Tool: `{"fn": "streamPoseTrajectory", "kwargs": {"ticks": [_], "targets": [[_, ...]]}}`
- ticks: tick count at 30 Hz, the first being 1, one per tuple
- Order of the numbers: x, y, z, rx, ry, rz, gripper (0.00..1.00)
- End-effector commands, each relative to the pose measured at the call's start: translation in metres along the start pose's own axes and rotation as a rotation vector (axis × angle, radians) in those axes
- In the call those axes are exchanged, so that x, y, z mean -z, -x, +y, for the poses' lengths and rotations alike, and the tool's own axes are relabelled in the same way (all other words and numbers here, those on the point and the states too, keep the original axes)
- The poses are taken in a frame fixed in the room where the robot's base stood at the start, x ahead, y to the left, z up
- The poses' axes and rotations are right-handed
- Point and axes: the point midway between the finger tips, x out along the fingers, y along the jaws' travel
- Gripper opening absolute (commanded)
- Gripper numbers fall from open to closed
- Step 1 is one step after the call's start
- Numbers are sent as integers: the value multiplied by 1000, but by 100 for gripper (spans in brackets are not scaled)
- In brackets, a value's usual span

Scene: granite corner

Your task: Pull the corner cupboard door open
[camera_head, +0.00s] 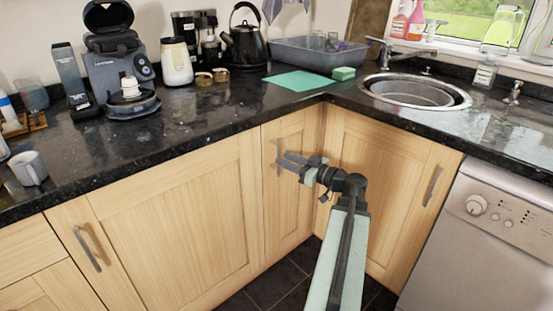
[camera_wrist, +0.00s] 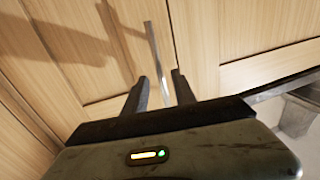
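The corner cupboard door (camera_head: 288,215) is a narrow light-wood panel left of the inner corner, and it is shut. Its upright metal handle (camera_head: 279,150) is near the door's left edge, partly behind my gripper. My gripper (camera_head: 283,160) is in front of this door at handle height, its fingers pointing left toward the handle. In the wrist view, the handle (camera_wrist: 153,50) runs lengthwise between the two parted fingers of my gripper (camera_wrist: 162,82). The fingers are open, with a gap showing beside the bar. I cannot tell whether either finger touches it.
A wider cupboard door (camera_head: 375,190) adjoins at the right of the corner, then a white dishwasher (camera_head: 490,240). A wide wood panel (camera_head: 185,215) is at the left. The black granite worktop (camera_head: 215,115) overhangs the doors. Dark floor tiles (camera_head: 270,288) are clear below.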

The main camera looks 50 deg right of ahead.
Motion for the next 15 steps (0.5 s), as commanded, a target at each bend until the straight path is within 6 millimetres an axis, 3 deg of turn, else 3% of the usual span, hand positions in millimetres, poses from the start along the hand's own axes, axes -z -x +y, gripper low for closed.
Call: {"fn": "streamPoseTrajectory", "kwargs": {"ticks": [6,15], "targets": [[0,-34,-1,4,-1,-1,32],[0,-39,-3,5,-1,-1,32]]}}
